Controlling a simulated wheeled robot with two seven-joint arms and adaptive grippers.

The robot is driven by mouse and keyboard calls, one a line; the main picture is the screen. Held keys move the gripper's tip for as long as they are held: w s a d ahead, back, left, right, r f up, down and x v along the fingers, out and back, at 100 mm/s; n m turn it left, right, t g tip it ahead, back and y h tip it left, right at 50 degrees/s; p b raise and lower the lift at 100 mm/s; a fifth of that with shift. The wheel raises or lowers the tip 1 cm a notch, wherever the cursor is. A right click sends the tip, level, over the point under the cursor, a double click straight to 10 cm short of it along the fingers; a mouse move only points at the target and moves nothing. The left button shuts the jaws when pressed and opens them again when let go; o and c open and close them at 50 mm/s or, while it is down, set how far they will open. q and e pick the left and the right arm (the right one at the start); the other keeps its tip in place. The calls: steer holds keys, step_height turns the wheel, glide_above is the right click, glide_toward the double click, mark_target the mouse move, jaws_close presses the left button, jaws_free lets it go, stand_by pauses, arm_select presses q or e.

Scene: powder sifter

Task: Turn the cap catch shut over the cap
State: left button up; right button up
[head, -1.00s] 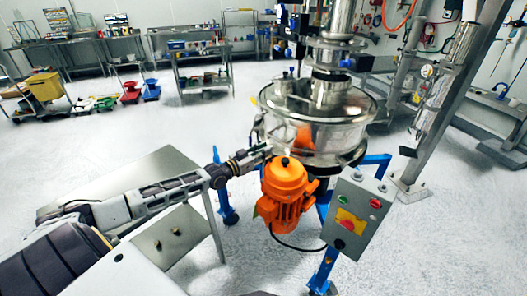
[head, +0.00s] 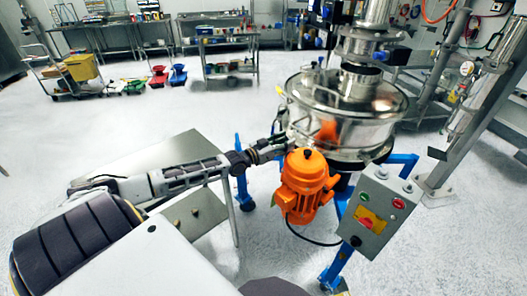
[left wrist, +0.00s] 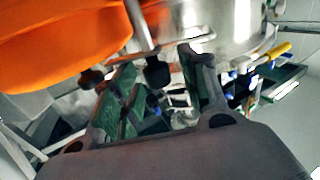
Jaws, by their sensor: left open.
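The sifter's round steel drum (head: 345,132) stands right of centre in the head view, with the orange motor (head: 306,185) in front of it. My left gripper (head: 286,143) is at the drum's left side, just behind the motor's top. In the left wrist view my left gripper (left wrist: 158,90) is open, its green-padded fingers apart. A black knob (left wrist: 157,72) on a metal rod shows near the gap between the fingers. Another black knob (left wrist: 92,78) is to its left. I cannot make out which part is the cap catch or the cap. Contact with the fingers is unclear.
The grey control box (head: 372,212) stands right of the motor. A steel table (head: 152,160) lies behind my left arm. In the left wrist view the motor (left wrist: 60,45) and the drum (left wrist: 235,22) are close above the fingers. A yellow handle-like piece (left wrist: 276,50) is at the right.

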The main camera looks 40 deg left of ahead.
arm_select(q)
steer(key=v, duration=1.1)
stand_by(1.6)
steer(key=shift+s, duration=0.1)
stand_by(0.5)
